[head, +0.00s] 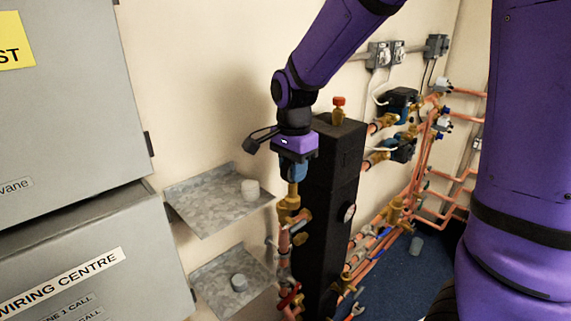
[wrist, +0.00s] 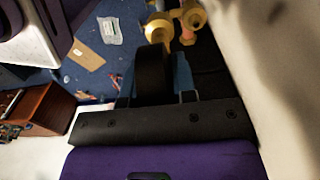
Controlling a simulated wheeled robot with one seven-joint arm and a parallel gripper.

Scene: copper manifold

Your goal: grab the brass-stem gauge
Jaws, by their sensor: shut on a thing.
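My gripper (head: 297,170) points straight down beside the tall black manifold block (head: 332,160). Its blue fingers are shut on the black body of the brass-stem gauge (wrist: 153,75), seen edge-on between them in the wrist view. In the head view the fingers hide most of the gauge body. Its brass stem (head: 292,192) shows just below the fingers, in line with brass fittings on the pipe. I cannot tell whether the stem is still seated in the fitting.
A grey wiring cabinet (head: 75,200) is at far left. Copper pipes and valves (head: 395,212) crowd the right. Blue carpet lies below.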

